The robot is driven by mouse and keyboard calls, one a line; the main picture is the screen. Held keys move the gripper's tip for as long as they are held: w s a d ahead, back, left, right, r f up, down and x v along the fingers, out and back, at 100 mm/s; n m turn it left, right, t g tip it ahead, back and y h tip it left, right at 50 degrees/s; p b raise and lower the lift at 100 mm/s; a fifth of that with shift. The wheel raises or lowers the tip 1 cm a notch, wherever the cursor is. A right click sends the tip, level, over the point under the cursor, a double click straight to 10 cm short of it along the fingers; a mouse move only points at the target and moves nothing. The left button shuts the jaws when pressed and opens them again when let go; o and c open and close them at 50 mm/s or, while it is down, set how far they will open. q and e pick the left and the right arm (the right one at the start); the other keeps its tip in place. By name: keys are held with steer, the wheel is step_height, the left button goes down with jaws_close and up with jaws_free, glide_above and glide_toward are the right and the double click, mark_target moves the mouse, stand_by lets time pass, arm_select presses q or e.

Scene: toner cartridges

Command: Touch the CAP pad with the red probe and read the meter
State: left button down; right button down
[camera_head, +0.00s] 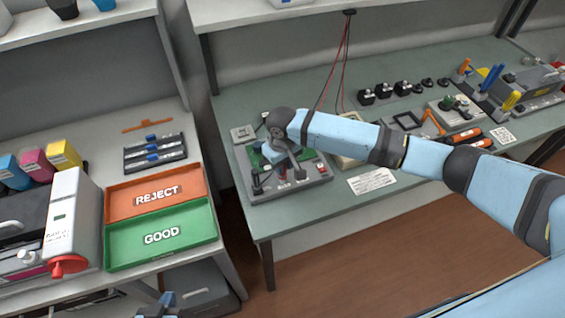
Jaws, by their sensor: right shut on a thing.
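My right arm reaches in from the right, and its gripper (287,172) points down over the grey test fixture (262,197) with a green board (257,160). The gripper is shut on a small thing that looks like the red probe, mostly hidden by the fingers. I cannot tell whether its tip touches a pad; the CAP pad cannot be made out. A cream box (347,161), perhaps the meter, is partly hidden behind my right arm; its reading is not visible. My left gripper (166,299) shows only slightly at the bottom edge, far from the fixture.
Red and dark cables (338,65) hang from above behind my right arm. A label card (372,181) lies at the bench front. The red REJECT tray (113,202) and green GOOD tray (118,253) are on the left table. A floor gap separates the tables.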

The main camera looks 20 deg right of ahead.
steer(key=shift+f, duration=0.45)
steer(key=shift+p, duration=0.55)
stand_by(1.3)
step_height(320, 180, up, 3)
steer(key=p, duration=0.3)
steer(key=shift+f, duration=0.2)
steer(key=shift+r+p, duration=0.75)
steer(key=shift+r, duration=1.45)
